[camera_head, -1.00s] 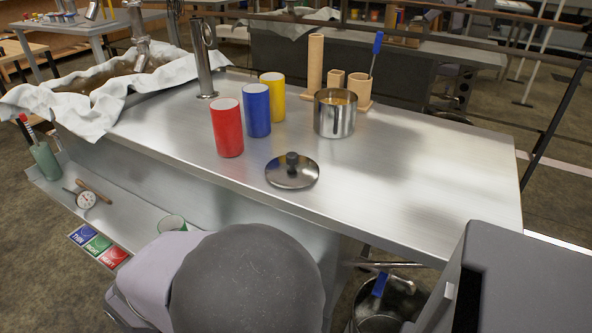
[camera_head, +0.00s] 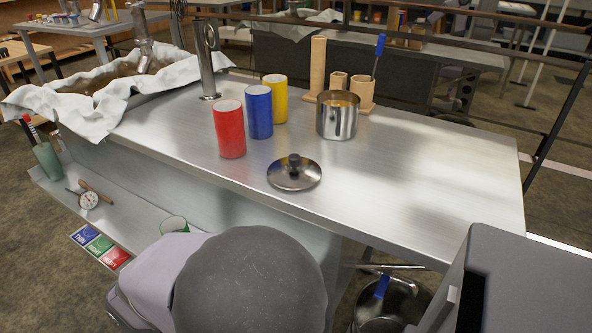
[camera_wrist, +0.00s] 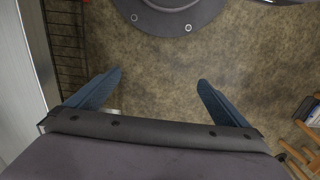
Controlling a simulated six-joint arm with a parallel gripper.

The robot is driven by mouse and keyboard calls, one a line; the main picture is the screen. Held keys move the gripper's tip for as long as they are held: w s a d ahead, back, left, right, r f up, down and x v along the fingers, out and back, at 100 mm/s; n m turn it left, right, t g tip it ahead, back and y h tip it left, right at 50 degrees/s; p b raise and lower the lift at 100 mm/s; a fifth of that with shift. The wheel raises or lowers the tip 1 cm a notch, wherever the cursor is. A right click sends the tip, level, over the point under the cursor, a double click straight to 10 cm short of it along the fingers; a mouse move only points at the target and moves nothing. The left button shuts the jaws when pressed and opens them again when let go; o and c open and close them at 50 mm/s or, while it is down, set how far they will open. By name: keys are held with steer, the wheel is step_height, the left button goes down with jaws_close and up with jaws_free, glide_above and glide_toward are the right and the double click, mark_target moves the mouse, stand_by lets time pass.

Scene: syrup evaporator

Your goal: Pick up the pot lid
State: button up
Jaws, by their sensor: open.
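The pot lid (camera_head: 294,173) is a shiny dark metal disc with a black knob. It lies flat on the steel counter (camera_head: 420,190) near its front edge, in the head view. The metal pot (camera_head: 337,117) stands behind it, uncovered, with amber contents showing. My gripper (camera_wrist: 160,82) shows in the wrist view with its two blue fingers spread apart and nothing between them. Below the fingers is brown floor, so my gripper is away from the lid. The lid is not in the wrist view, and the fingers are not in the head view.
Red (camera_head: 229,130), blue (camera_head: 258,111) and yellow (camera_head: 275,98) cups stand left of the pot. Wooden holders (camera_head: 318,75) are behind it, one with a blue-handled tool (camera_head: 377,55). A metal spout (camera_head: 207,60) rises at the left. The counter's right side is clear.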

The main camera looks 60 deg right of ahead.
step_height(320, 180, up, 14)
steer(key=p, duration=1.4)
step_height(320, 180, up, 23)
steer(key=n+g+h+p, duration=0.3)
steer(key=n+p, duration=0.3)
steer(key=p, duration=1.9)
glide_above(293, 156)
steer(key=w+a, duration=0.1)
steer(key=a, duration=0.2)
steer(key=shift+w+r, duration=0.15)
steer(key=shift+w, duration=0.05)
steer(key=shift+d+r+n, duration=0.1)
steer(key=shift+d+n, duration=0.1)
steer(key=shift+n, duration=0.4)
steer(key=shift+s+n, duration=0.1)
steer(key=shift+n, duration=0.9)
steer(key=shift+d+b+x, duration=0.2)
steer(key=shift+b+x, duration=0.05)
steer(key=shift+x, duration=1.6)
steer(key=shift+d+b+x, duration=0.2)
steer(key=shift+b+x, duration=0.05)
steer(key=shift+x, duration=1.55)
